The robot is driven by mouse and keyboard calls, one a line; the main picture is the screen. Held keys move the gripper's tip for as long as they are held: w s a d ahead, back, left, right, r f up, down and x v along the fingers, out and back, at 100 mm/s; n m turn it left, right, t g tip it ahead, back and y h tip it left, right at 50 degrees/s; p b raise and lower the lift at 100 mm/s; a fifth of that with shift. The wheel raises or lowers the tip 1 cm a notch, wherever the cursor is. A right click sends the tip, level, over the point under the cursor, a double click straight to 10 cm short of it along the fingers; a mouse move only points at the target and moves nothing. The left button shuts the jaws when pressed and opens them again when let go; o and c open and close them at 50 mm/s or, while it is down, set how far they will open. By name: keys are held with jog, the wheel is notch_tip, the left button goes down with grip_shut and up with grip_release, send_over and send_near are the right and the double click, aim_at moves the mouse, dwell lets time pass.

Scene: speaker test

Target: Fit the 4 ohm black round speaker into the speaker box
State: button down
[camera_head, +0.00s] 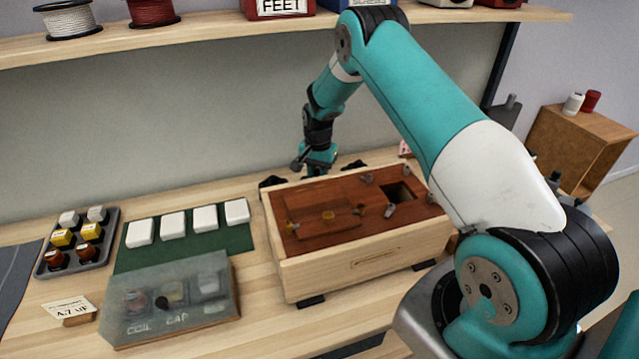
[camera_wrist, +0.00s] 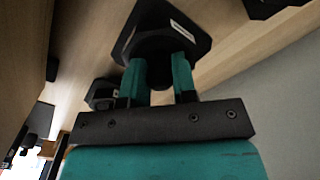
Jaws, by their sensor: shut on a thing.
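The speaker box (camera_head: 335,272) is a pale wooden case with a red-brown top, standing on the bench in the head view. Its top has a dark square opening (camera_head: 398,193) at the right, several grey clips and a raised panel at the left. My gripper (camera_head: 319,168) is just behind the box's back edge. In the wrist view my gripper (camera_wrist: 158,78) is shut on a black speaker (camera_wrist: 155,40) with an angular flange and a small white label, too small to read. The head view mostly hides the held speaker behind the box.
Other black parts lie behind the box (camera_head: 271,182), and one shows beside my fingers (camera_wrist: 103,93). A lidded clear case (camera_head: 222,313), white blocks on a green mat (camera_head: 240,238) and a grey parts tray (camera_head: 110,242) stand left. A shelf (camera_head: 220,27) runs above.

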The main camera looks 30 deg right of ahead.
jog(key=shift+s+f, duration=0.35)
jog(key=shift+w+r+p, duration=0.2)
jog(key=shift+r+p, duration=1.65)
jog(key=shift+r, duration=1.3)
